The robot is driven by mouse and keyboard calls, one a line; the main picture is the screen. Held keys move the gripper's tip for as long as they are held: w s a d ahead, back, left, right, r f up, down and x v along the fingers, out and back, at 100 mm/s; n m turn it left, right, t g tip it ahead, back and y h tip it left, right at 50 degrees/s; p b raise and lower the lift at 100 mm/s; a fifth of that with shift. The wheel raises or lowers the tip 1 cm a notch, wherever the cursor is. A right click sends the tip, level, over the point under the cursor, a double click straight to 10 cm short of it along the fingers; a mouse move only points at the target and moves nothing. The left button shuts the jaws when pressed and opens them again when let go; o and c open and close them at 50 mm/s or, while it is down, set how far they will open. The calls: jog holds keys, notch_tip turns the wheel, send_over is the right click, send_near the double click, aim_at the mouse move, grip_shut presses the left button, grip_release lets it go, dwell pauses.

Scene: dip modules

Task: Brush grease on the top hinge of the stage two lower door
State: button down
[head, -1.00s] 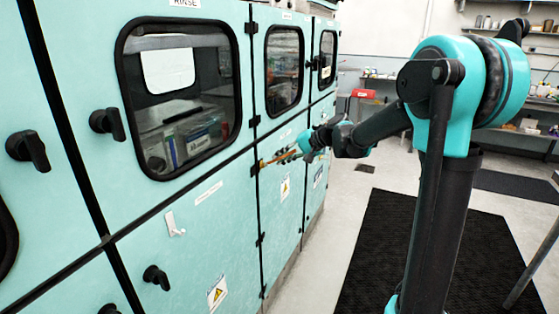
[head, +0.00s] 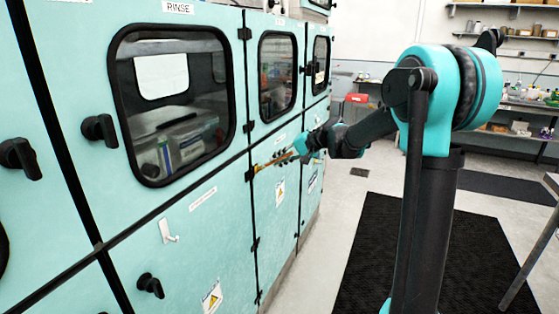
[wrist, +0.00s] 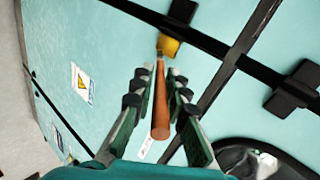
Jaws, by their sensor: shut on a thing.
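My gripper (wrist: 155,105) is shut on the wooden handle of a brush (wrist: 160,100). In the head view my gripper (head: 300,147) is at the front of the second cabinet section, with the brush (head: 272,162) pointing left at the seam. The stage two lower door (head: 267,215) is shut.
A black hinge of the door above (wrist: 292,88) is close by. The door window (head: 278,75) is above my gripper. Door handles and a white hook (head: 168,232) stick out at the left. A black mat (head: 400,250) covers the floor, and a table (head: 535,235) stands at right.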

jog(key=shift+s+a+r, duration=0.65)
jog(key=shift+s+a, duration=0.15)
jog(key=shift+s, duration=1.4)
jog(key=shift+w+d, duration=0.3)
jog(key=shift+w, duration=0.55)
jog(key=shift+w+d, duration=0.35)
jog(key=shift+w, duration=0.55)
jog(key=shift+w+d, duration=0.3)
jog(key=shift+w, duration=0.55)
jog(key=s, duration=0.1)
jog(key=s+a, duration=0.1)
jog(key=s, duration=0.3)
jog(key=shift+s+a, duration=0.1)
jog(key=shift+a, duration=0.3)
jog(key=s+d, duration=0.2)
jog(key=d, duration=0.3)
jog(key=shift+d, duration=0.35)
jog(key=shift+d, duration=0.1)
jog(key=shift+s+d, duration=0.3)
jog(key=shift+d, duration=0.35)
jog(key=shift+s+d, duration=0.25)
jog(key=shift+d, duration=0.4)
